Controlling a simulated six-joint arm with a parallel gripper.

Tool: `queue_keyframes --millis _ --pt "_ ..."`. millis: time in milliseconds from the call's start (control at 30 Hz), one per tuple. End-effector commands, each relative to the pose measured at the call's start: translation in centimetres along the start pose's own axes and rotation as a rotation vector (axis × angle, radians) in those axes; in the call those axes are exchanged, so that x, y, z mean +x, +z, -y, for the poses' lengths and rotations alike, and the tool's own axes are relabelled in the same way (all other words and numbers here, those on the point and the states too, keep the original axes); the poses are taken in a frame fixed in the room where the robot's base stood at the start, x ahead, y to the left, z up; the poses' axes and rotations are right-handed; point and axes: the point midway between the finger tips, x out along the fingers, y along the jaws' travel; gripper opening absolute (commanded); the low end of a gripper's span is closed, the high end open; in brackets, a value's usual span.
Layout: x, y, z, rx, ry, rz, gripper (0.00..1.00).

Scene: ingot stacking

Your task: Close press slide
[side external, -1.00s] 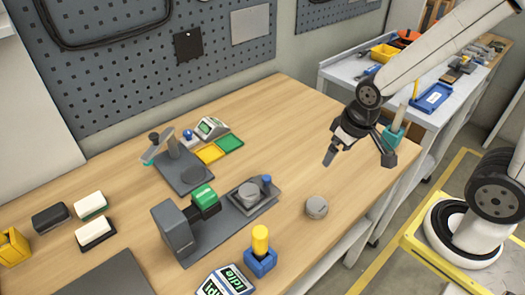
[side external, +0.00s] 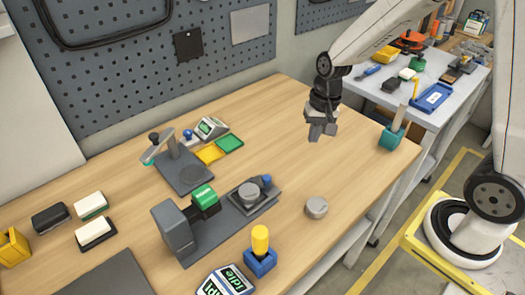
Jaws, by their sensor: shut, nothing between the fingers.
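The press (side external: 175,230) stands on the bench with a green-topped head (side external: 206,198). Its grey slide (side external: 262,205) sits out at the right end of the base rail. A round grey piece (side external: 249,191) rests on the slide, beside a small blue knob (side external: 267,181). My gripper (side external: 320,135) is above the bench, up and right of the slide and well apart from it. Its fingers are together, with nothing between them.
A loose grey round piece (side external: 317,207) lies right of the slide. A yellow-knobbed blue block (side external: 260,252) and an idle display (side external: 228,282) stand in front. A teal holder (side external: 392,136) is at the bench's right edge. Wood between gripper and press is clear.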

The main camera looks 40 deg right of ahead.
Motion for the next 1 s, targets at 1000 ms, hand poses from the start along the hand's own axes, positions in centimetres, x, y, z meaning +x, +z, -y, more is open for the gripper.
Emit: queue_keyframes --millis 1000 --pt "2.8 -6.8 4.3 0.678 -0.024 0.297 0.00"
